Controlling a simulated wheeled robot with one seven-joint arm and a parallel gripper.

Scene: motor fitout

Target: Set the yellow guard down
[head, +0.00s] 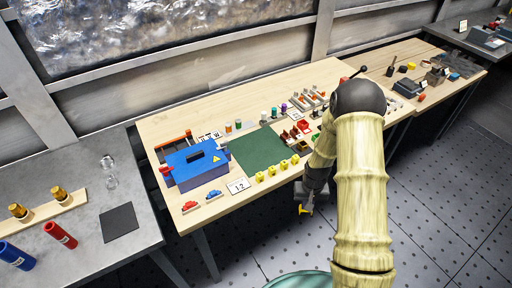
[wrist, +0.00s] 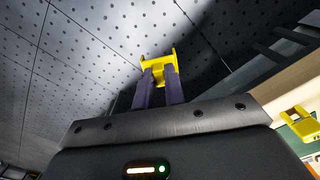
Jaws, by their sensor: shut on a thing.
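The yellow guard (wrist: 160,68) is a small bracket-like piece between the fingertips of my gripper (wrist: 160,77) in the wrist view. My gripper is shut on it. In the head view the guard (head: 304,209) shows below my gripper (head: 306,203), out in front of the table's front edge and over the floor. Several similar yellow pieces (head: 271,170) stand in a row along the front of the wooden table (head: 225,119), by the green mat (head: 258,152). One yellow piece (wrist: 298,124) also shows at the right of the wrist view.
A blue box (head: 198,165) with a warning label stands left of the green mat, with a number card (head: 238,186) in front. Small red and blue parts lie at the front left. Racks and coloured parts fill the table's back right. A grey bench (head: 85,215) stands at left.

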